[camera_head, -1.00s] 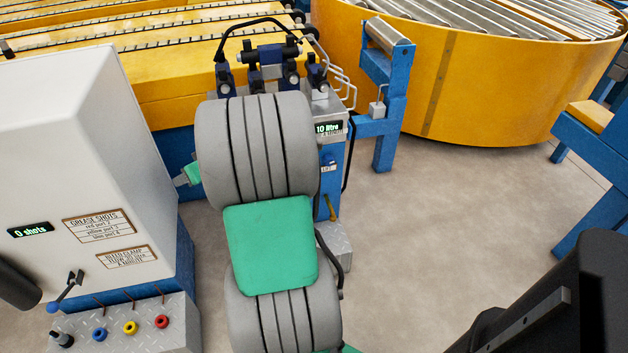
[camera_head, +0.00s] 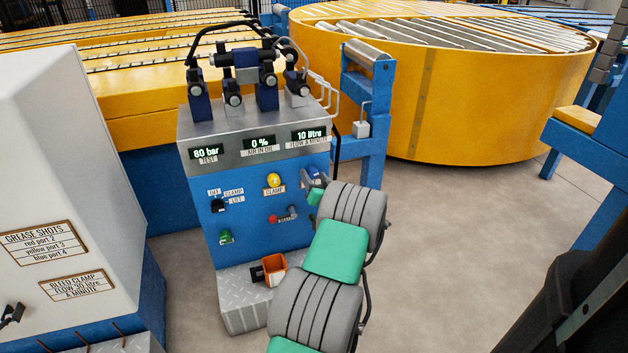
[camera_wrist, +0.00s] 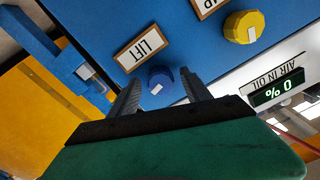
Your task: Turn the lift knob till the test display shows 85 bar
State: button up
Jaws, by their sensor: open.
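The blue lift knob (camera_wrist: 160,80), with a white mark on its face, sits beside the LIFT label (camera_wrist: 143,48) in the wrist view. My gripper (camera_wrist: 162,88) is open, with one finger on either side of the knob. I cannot tell whether the fingers touch it. In the head view my gripper's green part (camera_head: 315,196) is at the right side of the blue panel (camera_head: 240,235), and my arm hides most of that area. The test display (camera_head: 208,153) at the panel's upper left appears to read 80 bar.
The yellow clamp knob (camera_head: 274,181) is left of my gripper in the head view. The grey cabinet (camera_head: 50,190) stands left. Open floor lies right.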

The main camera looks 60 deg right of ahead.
jog(key=shift+w+d, duration=0.2)
jog(key=shift+c, duration=0.5)
grip_shut()
